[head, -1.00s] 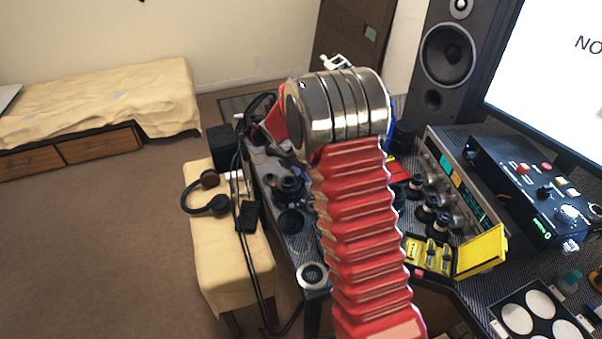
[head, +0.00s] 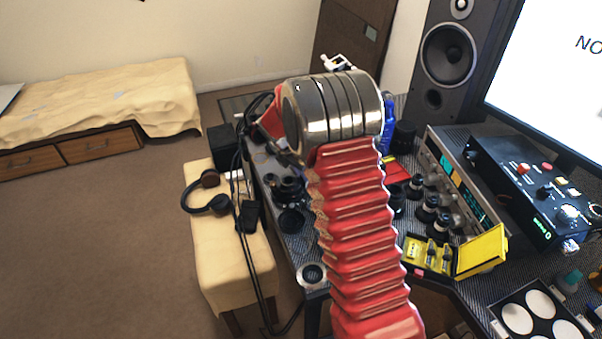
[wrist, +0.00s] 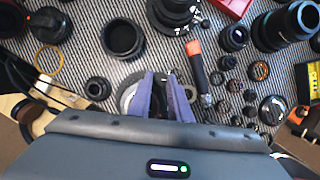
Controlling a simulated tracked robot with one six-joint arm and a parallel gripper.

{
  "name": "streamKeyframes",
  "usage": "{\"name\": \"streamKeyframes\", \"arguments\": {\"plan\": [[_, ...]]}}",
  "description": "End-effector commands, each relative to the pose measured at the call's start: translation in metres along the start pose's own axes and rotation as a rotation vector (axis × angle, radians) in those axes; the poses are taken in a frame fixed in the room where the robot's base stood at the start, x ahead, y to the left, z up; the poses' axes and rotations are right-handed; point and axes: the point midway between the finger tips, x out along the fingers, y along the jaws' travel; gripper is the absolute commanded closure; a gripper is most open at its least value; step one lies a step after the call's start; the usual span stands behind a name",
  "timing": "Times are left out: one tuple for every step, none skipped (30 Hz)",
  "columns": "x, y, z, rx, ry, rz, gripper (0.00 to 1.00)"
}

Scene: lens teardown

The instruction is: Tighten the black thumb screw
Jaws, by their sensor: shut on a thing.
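My gripper (wrist: 161,84) shows in the wrist view as two purple fingers close together, pointing away from the camera. A narrow dark piece sits between them, which I take to be the black thumb screw; the fingers hide most of it and its outline is unclear. My gripper is shut on it. A pale, silvery round part (wrist: 127,97) shows behind and beside the fingers, partly covered by them. In the head view my own arm hides the gripper and the screw.
The patterned table is crowded in the wrist view. A black lens ring (wrist: 122,39), an orange-tipped tool (wrist: 199,68), large lenses (wrist: 290,25) and several small dark parts surround the gripper. In the head view a yellow case (head: 428,254) lies open; a stool with headphones (head: 207,204) stands left.

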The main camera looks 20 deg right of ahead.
Motion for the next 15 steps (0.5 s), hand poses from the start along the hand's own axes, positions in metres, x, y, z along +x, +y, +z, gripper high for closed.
{"name": "streamKeyframes", "arguments": {"plan": [[-0.0002,0.0016,-0.0001,0.025,0.0,-0.009,1.0],[-0.0002,0.0019,-0.0002,0.044,-0.001,-0.016,1.0],[-0.0003,0.0024,0.0,0.069,-0.001,-0.026,1.0],[-0.0002,0.0027,0.0,0.088,-0.001,-0.035,1.0],[0.0001,0.0029,-0.0001,0.109,-0.001,-0.043,1.0],[0.0002,0.003,0.0,0.136,-0.001,-0.055,1.0],[-0.0001,0.0036,0.0004,0.156,-0.001,-0.062,1.0],[-0.0001,0.0036,0.0004,0.178,-0.001,-0.071,1.0],[0.0,0.004,0.0006,0.204,-0.001,-0.082,1.0],[0.0,0.0042,0.0008,0.224,-0.001,-0.09,1.0],[0.0002,0.0042,0.0007,0.243,-0.001,-0.099,1.0],[0.0003,0.0045,0.0007,0.267,-0.001,-0.108,1.0],[0.0001,0.0047,0.0009,0.286,-0.001,-0.116,1.0],[-0.0001,0.005,0.001,0.302,0.0,-0.122,1.0],[0.0,0.005,0.001,0.322,0.0,-0.13,1.0]]}}
